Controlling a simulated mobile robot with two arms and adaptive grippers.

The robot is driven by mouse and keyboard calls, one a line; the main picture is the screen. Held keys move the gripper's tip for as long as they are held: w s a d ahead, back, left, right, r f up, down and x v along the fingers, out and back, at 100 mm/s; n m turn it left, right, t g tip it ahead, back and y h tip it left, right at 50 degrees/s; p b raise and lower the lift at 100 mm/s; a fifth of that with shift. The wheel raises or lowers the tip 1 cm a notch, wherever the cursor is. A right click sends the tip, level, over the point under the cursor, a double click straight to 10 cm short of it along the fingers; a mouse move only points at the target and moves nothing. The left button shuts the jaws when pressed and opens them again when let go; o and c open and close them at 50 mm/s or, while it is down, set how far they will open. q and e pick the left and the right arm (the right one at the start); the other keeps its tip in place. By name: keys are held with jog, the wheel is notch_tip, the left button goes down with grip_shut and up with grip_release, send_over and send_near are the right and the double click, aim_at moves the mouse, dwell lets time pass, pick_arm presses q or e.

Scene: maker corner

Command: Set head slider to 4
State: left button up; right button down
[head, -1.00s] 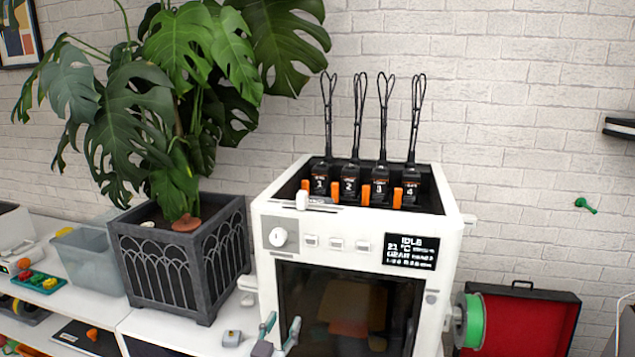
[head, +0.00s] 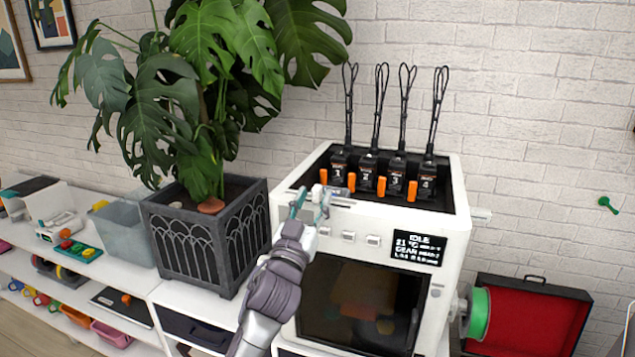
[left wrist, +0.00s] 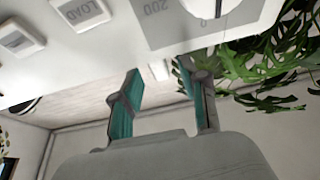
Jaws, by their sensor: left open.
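The white 3D printer (head: 460,200) has four numbered black tool heads with orange tabs in its open top: head 1 (head: 338,173), head 2 (head: 367,177), head 3 (head: 396,181) and head 4 (head: 427,187). The white slider knob (head: 318,192) is at the left end of its track, by head 1. My left gripper (head: 309,197) is open at the printer's upper left front edge, its teal fingers around or just beside the knob. In the left wrist view a small white block, apparently the knob (left wrist: 160,70), shows between the fingers (left wrist: 158,98). My right gripper is out of view.
The front panel has a dial (left wrist: 215,6), push buttons (head: 348,237) and a display (head: 417,247) reading IDLE. A plant in a grey planter (head: 205,240) stands close on the left. A green spool (head: 479,313) and open red-lined case (head: 535,315) are on the right.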

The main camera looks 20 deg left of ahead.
aim_at(315, 195)
pick_arm(q)
jog(key=shift+p+x, duration=0.3)
jog(key=shift+x, duration=1.2)
jog(key=shift+c, duration=0.2)
grip_shut()
